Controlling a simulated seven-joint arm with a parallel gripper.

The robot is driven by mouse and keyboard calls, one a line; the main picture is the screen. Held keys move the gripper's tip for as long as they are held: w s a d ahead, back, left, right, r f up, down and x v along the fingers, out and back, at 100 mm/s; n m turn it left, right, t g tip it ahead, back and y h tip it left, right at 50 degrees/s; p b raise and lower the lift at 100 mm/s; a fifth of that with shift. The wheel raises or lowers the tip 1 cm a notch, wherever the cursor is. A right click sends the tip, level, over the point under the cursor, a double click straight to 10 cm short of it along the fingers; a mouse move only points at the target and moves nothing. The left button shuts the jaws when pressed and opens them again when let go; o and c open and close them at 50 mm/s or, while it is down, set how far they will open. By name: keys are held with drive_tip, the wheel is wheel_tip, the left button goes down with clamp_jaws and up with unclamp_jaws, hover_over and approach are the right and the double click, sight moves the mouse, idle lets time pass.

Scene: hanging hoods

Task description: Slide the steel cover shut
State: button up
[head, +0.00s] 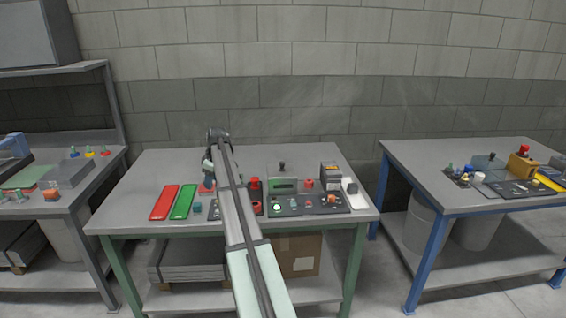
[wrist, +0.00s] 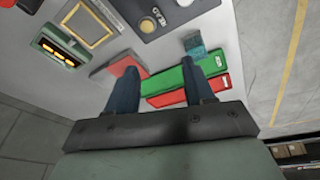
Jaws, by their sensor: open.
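A grey upright panel with a dark knob on top (head: 282,170) stands on the middle table, behind a dark control board. It may be the steel cover. A green-lit unit shows at its lower part, and I cannot tell how far the cover is slid. My gripper (wrist: 160,80) is open and empty, with its two dark fingers spread apart. In the head view it hangs over the table, left of the panel and partly hidden by my arm. A red block (wrist: 123,67) lies near the left finger in the wrist view.
A red tray (head: 164,202) and a green tray (head: 184,202) lie left of my arm. The table's back left (head: 165,167) is clear.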

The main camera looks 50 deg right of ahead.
drive_tip(key=s+d+r+m, duration=0.1)
drive_tip(key=s+d+r, duration=0.3)
drive_tip(key=d, duration=0.5)
drive_tip(key=s+d+r+m, duration=0.2)
drive_tip(key=s+d+r, duration=0.15)
drive_tip(key=d, duration=0.45)
drive_tip(key=m+t, duration=0.2)
approach(283, 163)
drive_tip(key=x, duration=0.9)
drive_tip(key=shift+w+d, duration=0.2)
drive_tip(key=shift+w, duration=0.15)
clamp_jaws()
